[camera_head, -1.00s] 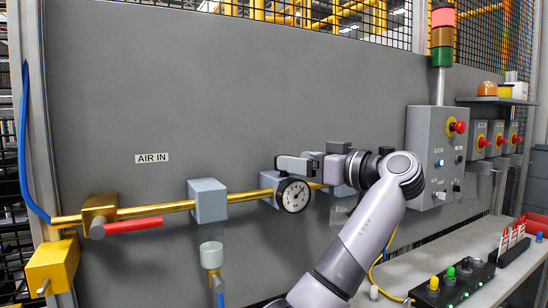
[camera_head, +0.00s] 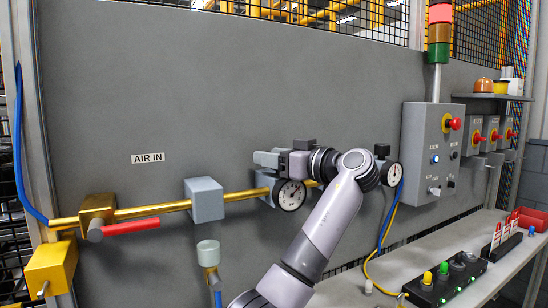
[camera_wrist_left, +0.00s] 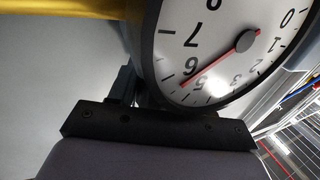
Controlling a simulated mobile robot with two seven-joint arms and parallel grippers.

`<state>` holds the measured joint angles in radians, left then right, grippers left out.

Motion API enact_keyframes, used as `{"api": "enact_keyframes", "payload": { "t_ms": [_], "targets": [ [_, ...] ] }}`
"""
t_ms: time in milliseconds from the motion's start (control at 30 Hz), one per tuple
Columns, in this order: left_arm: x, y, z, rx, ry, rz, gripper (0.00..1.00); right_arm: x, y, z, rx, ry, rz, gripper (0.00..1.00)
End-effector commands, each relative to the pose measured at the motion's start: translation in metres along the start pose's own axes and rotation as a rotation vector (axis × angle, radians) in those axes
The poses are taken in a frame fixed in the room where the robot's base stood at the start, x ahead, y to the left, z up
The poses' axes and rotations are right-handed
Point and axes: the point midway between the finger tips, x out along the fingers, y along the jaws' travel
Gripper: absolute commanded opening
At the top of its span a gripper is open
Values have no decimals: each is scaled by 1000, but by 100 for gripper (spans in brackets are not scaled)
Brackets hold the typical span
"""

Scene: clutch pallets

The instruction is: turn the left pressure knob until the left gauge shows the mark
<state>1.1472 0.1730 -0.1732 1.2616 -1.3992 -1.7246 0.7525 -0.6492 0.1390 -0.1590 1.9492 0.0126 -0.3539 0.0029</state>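The left gauge (camera_head: 290,195) is a white dial with a black rim on the brass pipe. It fills much of the left wrist view (camera_wrist_left: 222,50), where its red needle points between 5 and 6. I cannot make out a target mark on the dial. My left gripper (camera_head: 268,159) is just above this gauge, at the top of its grey regulator block (camera_head: 264,180). The left pressure knob is hidden by the gripper, so I cannot tell whether the fingers are closed on it. My right gripper is not in view.
A second gauge (camera_head: 391,174) with a dark knob (camera_head: 382,150) sits to the right, behind my arm. A red-handled valve (camera_head: 130,227) and a grey block (camera_head: 204,200) are on the pipe's left. A control box (camera_head: 430,150) stands at right above the bench.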

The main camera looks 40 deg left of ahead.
Motion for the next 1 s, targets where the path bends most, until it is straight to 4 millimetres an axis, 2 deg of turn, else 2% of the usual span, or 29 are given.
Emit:
{"api": "enact_keyframes", "payload": {
  "t_ms": [167, 433, 867, 900, 967, 1000],
  "targets": [
    [0, 1, 4, -3, -3, 43, 18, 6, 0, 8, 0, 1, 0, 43],
    [-1, 4, 4, -5, -3, 226, 18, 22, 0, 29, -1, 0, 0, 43],
    [-1, 5, -1, -1, 2, 282, 18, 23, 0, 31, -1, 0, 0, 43],
    [-1, 5, -1, -1, 2, 282, 52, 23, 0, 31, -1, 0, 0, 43],
    [-1, 5, -1, -1, 2, 282, 70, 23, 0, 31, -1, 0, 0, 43],
    [-1, 5, -1, -1, 2, 282, 70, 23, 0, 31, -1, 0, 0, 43]
  ]
}}
